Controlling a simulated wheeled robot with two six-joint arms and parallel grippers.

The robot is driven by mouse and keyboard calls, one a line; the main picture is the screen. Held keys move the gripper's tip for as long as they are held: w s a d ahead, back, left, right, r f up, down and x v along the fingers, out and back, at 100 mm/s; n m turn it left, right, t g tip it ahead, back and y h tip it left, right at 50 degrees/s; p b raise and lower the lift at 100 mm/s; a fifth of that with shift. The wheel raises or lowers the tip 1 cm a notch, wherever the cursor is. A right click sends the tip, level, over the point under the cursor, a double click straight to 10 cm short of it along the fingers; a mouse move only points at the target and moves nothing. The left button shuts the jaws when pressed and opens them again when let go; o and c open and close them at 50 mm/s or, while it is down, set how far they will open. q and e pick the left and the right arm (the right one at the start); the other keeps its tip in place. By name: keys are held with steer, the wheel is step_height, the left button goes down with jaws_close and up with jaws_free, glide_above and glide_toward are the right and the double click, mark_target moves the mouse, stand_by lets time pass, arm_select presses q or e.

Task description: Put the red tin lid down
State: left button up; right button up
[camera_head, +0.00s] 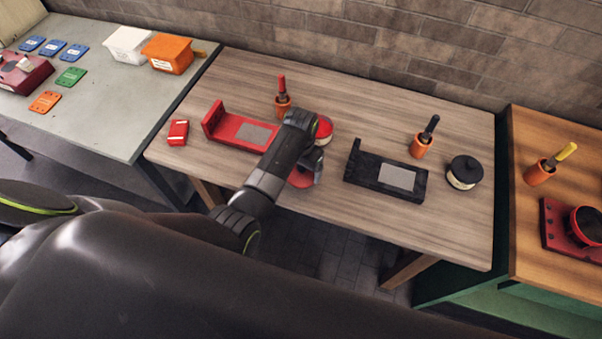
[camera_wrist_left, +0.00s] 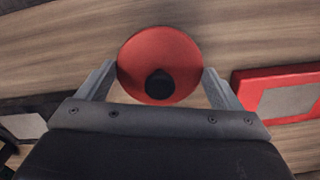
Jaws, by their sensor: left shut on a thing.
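The red tin lid (camera_wrist_left: 150,50), a round disc with a black knob, is between the fingers of my left gripper (camera_wrist_left: 160,75) in the left wrist view. The gripper is shut on its rim. In the head view the lid (camera_head: 300,179) shows partly behind my left gripper (camera_head: 308,172), over the front part of the wooden table. I cannot tell whether it touches the tabletop. A red tin (camera_head: 324,128) stands behind, partly hidden by my arm. My right gripper is not in view.
On the table (camera_head: 400,231) are a red stand (camera_head: 215,122), a red box (camera_head: 178,133), orange cups with a red-handled tool (camera_head: 283,103) and a black-handled tool (camera_head: 418,148), a black stand (camera_head: 365,170) and a black-lidded tin (camera_head: 462,174). The front-right tabletop is clear.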

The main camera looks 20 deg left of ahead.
mark_target(301, 173)
arm_select(q)
steer(key=shift+f, duration=1.8)
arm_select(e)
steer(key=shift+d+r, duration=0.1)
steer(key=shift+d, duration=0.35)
arm_select(q)
steer(key=shift+f, duration=0.1)
steer(key=o, duration=1)
steer(key=shift+c, duration=0.2)
steer(key=shift+r, duration=0.55)
step_height(301, 173, up, 11)
steer(key=shift+r, duration=0.1)
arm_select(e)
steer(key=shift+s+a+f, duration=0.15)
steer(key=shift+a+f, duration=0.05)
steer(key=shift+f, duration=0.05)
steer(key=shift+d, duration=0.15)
